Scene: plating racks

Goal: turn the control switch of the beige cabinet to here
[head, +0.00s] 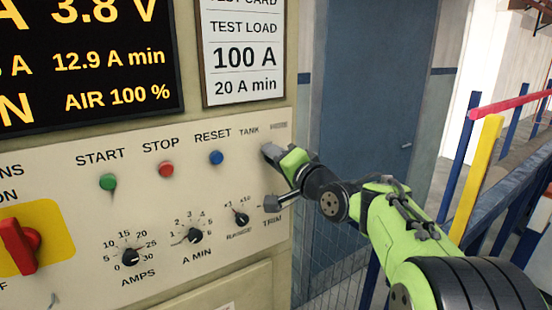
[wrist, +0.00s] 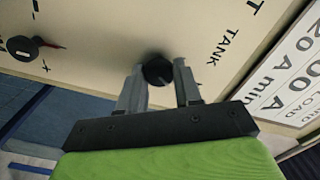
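The beige cabinet (head: 62,178) fills the left of the head view. Its control switch, a dark round knob (wrist: 157,70), sits beside the TANK label (wrist: 232,38) in the wrist view. My gripper (wrist: 160,75) has one finger on each side of this knob, and the knob fills the gap between the fingertips. In the head view my gripper (head: 270,152) is at the panel just below the TANK label and hides the knob. The label right of TANK is too blurred to read there. Which way the knob points is not clear.
Close below my gripper is the TRIM knob (head: 271,203). Further left are the RANGE knob (head: 241,218), the A MIN knob (head: 194,235), the push buttons (head: 166,169) and a red rotary handle (head: 18,247). A blue-grey door (head: 370,100) and railings (head: 478,180) stand to the right.

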